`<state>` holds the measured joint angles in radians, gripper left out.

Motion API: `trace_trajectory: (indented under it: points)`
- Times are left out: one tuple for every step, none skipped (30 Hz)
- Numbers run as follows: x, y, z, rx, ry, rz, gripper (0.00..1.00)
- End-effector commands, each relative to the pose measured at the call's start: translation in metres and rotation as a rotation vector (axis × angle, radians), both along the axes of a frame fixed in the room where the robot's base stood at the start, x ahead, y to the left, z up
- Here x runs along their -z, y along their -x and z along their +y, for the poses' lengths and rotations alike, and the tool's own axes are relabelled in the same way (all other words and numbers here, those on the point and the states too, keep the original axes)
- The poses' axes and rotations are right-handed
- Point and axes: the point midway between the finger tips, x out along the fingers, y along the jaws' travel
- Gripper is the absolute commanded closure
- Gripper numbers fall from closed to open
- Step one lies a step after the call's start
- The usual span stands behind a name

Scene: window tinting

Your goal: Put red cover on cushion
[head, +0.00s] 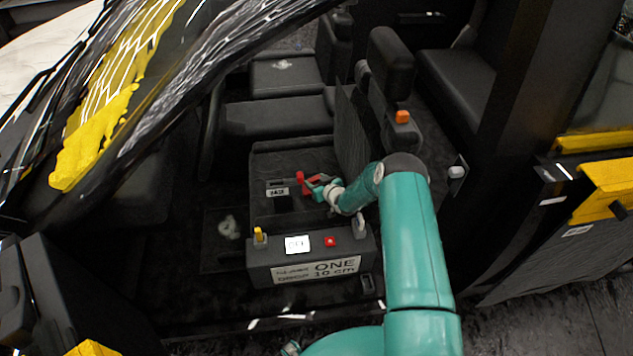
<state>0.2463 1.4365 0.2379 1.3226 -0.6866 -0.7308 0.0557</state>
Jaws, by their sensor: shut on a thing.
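My gripper (318,189) is at the end of my teal arm, above the front car seat. It is shut on a small red piece (300,177), which I take to be the red cover. The fingers hide part of it, and I cannot tell whether it touches anything below. The dark seat cushion (265,160) lies beneath and around the gripper. A small white label (277,192) with dark lettering sits just left of and below the red piece.
A dark box (315,271) with printed lettering, a white panel (297,244) and a red button (330,241) stands in front of the seat. An orange block (402,117) is at the seatback, right. The door frame and windscreen pillar border the opening.

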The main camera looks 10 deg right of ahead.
Motion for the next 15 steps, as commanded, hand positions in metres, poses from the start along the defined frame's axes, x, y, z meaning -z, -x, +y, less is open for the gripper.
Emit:
trace_trajectory:
  points:
    - [-0.0010, -0.0003, -0.0001, 0.000, 0.000, -0.001, 0.73]
    - [-0.0011, -0.0003, -0.0001, 0.000, 0.000, -0.001, 0.73]
    - [-0.0010, -0.0003, -0.0001, 0.000, 0.000, -0.001, 0.73]
    - [-0.0009, -0.0001, -0.0002, 0.000, 0.000, -0.001, 0.73]
    - [-0.0005, -0.0001, -0.0002, 0.000, 0.000, -0.001, 0.73]
    - [0.0006, 0.0000, -0.0001, 0.000, 0.000, 0.000, 0.73]
    - [0.0017, 0.0001, -0.0002, 0.000, 0.000, 0.000, 0.73]
    - [0.0027, 0.0002, -0.0001, 0.000, 0.000, 0.000, 0.73]
    - [0.0026, 0.0003, -0.0001, 0.000, 0.000, 0.000, 0.40]
    - [0.0024, 0.0003, -0.0002, 0.000, 0.000, 0.000, 0.34]
    - [0.0024, 0.0003, -0.0002, 0.000, 0.000, 0.000, 0.29]
    - [0.0023, 0.0002, -0.0002, 0.000, 0.000, 0.000, 0.24]
    - [0.0023, 0.0002, -0.0002, 0.000, 0.000, 0.000, 0.24]
    - [0.0022, 0.0002, -0.0002, 0.000, 0.000, 0.000, 0.24]
    - [0.0022, 0.0002, -0.0002, 0.000, 0.000, 0.000, 0.24]
